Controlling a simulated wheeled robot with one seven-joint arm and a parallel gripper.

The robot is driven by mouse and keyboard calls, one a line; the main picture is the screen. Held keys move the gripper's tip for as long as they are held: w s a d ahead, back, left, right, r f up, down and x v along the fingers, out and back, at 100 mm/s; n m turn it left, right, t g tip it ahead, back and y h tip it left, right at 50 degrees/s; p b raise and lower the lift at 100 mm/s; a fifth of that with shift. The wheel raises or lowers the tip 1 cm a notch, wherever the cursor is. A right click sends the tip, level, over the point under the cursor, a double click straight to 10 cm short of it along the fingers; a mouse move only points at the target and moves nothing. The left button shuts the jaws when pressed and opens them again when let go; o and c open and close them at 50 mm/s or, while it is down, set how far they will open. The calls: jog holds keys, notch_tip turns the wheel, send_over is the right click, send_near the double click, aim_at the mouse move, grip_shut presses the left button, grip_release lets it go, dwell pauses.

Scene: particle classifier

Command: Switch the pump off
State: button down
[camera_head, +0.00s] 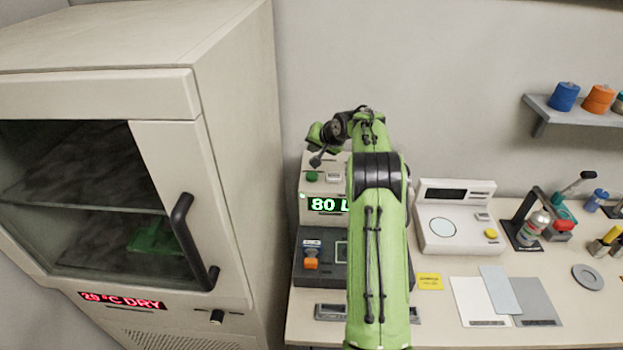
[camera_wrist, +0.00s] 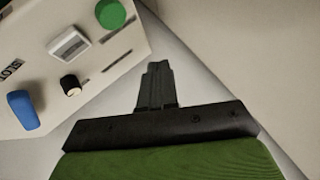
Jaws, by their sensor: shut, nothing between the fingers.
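The pump unit (camera_head: 308,190) appears to be the beige box with a lit green display (camera_head: 329,205) reading "80 L"; my arm covers its right part. A green round button (camera_head: 312,176) and a white rocker switch (camera_head: 333,177) sit on it above the display. In the wrist view the panel shows the green button (camera_wrist: 110,13), the white rocker (camera_wrist: 68,44), a black knob (camera_wrist: 71,85) and a blue lever (camera_wrist: 23,110). My gripper (camera_wrist: 157,72) is shut and empty, apart from the panel, to the right of the controls in that view.
A tall oven-like cabinet (camera_head: 238,140) with a handle stands at the left. A dark box (camera_head: 305,278) with an orange switch sits in front of the display unit. A white scale (camera_head: 458,215), cards and small tools lie on the bench to the right.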

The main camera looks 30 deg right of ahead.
aim_at(311, 173)
notch_tip(311, 173, down, 7)
jog(key=b, duration=0.5)
jog(key=shift+f, duration=0.1)
jog(key=shift+f, duration=0.1)
dwell(1.5)
jog(key=shift+f, duration=0.3)
jog(key=shift+f+b, duration=0.75)
jog(key=shift+f, duration=0.15)
dwell(0.7)
jog(key=shift+r, duration=0.1)
jog(key=shift+r+p, duration=1.15)
jog(key=shift+r, duration=0.1)
notch_tip(311, 173, up, 5)
jog(key=p, duration=0.4)
jog(key=shift+r+p, duration=0.1)
jog(key=shift+p, duration=0.2)
